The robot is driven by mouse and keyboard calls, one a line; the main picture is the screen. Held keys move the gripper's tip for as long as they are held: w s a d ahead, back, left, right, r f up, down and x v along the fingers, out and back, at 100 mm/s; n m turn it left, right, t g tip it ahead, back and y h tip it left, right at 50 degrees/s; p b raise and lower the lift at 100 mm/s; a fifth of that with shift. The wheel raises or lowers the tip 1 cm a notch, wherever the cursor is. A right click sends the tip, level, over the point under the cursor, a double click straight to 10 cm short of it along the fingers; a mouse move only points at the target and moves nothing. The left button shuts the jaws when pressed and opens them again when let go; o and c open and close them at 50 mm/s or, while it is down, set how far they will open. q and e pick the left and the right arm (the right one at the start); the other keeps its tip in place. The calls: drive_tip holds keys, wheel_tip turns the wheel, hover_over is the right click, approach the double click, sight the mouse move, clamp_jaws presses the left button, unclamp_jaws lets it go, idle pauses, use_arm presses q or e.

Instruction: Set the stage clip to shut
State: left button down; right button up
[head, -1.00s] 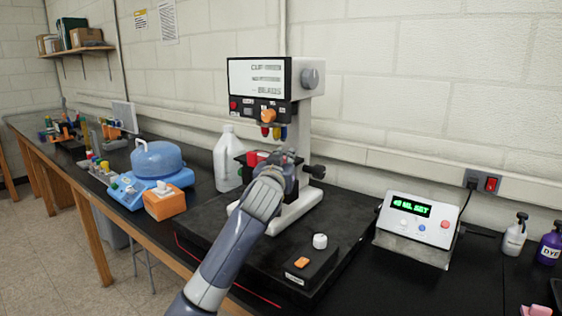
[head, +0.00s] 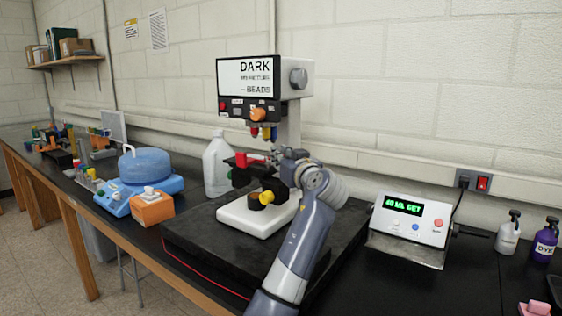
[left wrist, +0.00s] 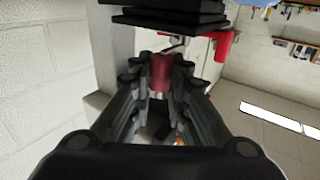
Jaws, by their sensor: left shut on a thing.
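The white microscope-like instrument (head: 288,80) stands on a black slab; its screen (head: 246,81) reads "DARK", with smaller lines below, the last "BEADS". A black stage sits mid-height on it, with a red part (head: 246,160) showing left of my gripper. My left gripper (head: 279,160) reaches the stage from the front right and hides much of it. In the left wrist view the gripper (left wrist: 161,80) is shut on a red cylinder (left wrist: 161,70), apparently the stage clip's handle, just below black plates (left wrist: 165,18). Another red part (left wrist: 222,46) hangs beside them. My right gripper is out of view.
A yellow knob (head: 267,197) sits low on the instrument. A white jug (head: 218,165) stands behind left, with an orange box (head: 152,207) and a blue-lidded device (head: 150,168) further left. A control box (head: 411,220) and pump bottles (head: 508,234) stand right.

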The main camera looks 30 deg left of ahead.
use_arm(q)
drive_tip(key=shift+a+f, duration=0.1)
drive_tip(key=shift+f, duration=0.15)
drive_tip(key=c, duration=1.7)
unclamp_jaws()
drive_tip(key=shift+o, duration=0.8)
drive_tip(key=shift+w+a, duration=0.1)
drive_tip(key=shift+r, duration=0.1)
drive_tip(key=v, duration=1.2)
